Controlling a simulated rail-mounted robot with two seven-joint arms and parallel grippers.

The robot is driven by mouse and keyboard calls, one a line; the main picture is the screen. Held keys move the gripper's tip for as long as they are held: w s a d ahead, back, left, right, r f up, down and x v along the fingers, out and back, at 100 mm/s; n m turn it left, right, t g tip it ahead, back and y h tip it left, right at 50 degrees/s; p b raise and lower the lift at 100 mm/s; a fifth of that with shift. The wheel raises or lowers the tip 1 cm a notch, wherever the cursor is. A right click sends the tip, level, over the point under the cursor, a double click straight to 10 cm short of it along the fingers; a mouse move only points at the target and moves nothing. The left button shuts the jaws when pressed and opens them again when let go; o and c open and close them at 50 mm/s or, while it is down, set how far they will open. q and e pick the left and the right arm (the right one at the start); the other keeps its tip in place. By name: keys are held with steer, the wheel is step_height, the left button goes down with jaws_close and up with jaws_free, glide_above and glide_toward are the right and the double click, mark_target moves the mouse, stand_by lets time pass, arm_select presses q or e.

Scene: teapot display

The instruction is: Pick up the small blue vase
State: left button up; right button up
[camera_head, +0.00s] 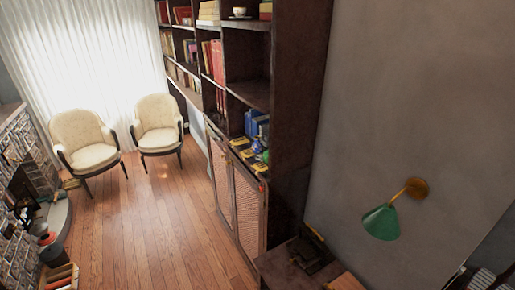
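No small blue vase can be made out for certain. A small blue object (257,147) sits on the lower open shelf of the dark bookcase, among small yellow and green items. It is too small to tell whether it is a vase. Larger blue shapes (252,122) that look like books stand behind it. Neither of my grippers is in view.
The dark wooden bookcase (285,100) has woven-front cabinet doors (247,210) below. Two cream armchairs (85,140) stand by the curtain. The wooden floor (150,220) is clear in the middle.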

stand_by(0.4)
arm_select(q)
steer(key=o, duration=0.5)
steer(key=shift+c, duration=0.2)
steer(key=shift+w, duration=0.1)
